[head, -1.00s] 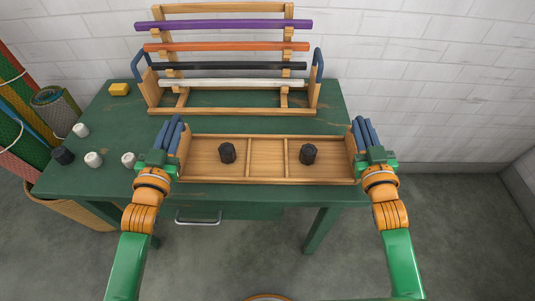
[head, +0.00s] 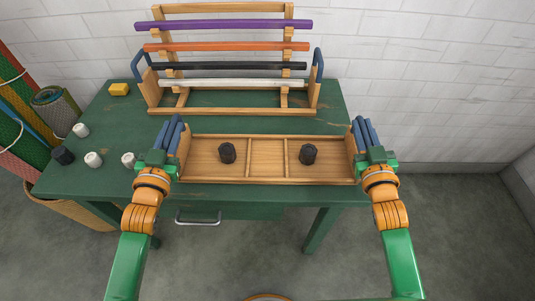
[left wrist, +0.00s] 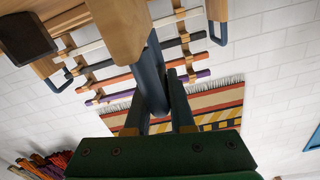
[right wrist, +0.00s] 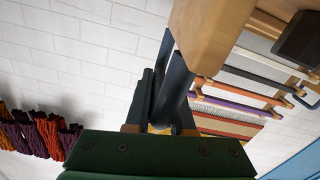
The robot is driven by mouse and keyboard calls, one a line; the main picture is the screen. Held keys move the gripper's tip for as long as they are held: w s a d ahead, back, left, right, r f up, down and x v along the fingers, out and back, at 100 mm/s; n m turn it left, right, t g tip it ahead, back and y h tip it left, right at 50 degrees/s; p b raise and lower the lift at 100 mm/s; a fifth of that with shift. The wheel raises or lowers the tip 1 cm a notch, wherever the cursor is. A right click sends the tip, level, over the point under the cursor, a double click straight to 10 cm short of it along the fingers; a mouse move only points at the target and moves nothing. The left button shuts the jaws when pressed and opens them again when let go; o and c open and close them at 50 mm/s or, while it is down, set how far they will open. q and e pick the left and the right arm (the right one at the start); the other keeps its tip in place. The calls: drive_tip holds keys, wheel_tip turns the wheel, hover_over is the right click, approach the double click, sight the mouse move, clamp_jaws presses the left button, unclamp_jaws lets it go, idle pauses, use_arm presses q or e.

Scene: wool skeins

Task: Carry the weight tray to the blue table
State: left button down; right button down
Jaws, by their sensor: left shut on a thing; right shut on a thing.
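The weight tray (head: 268,181) is a long wooden tray with three compartments, at the front of the green table in the head view. One dark weight (head: 227,153) stands in its left compartment and another dark weight (head: 308,154) in its right one; the middle one is empty. My left gripper (head: 171,138) is shut on the tray's blue left handle, and my right gripper (head: 364,138) is shut on its right handle. The tray looks level; I cannot tell whether it touches the table. No blue table shows in the head view.
The green table (head: 110,115) bears a wooden rack (head: 230,111) with coloured rods behind the tray. Floor at right (head: 455,230) is clear.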

use_arm(q)
drive_tip(key=shift+a+r, duration=0.1)
drive_tip(key=shift+a, duration=0.05)
use_arm(e)
drive_tip(key=shift+d+r, duration=0.1)
drive_tip(key=shift+d, duration=0.1)
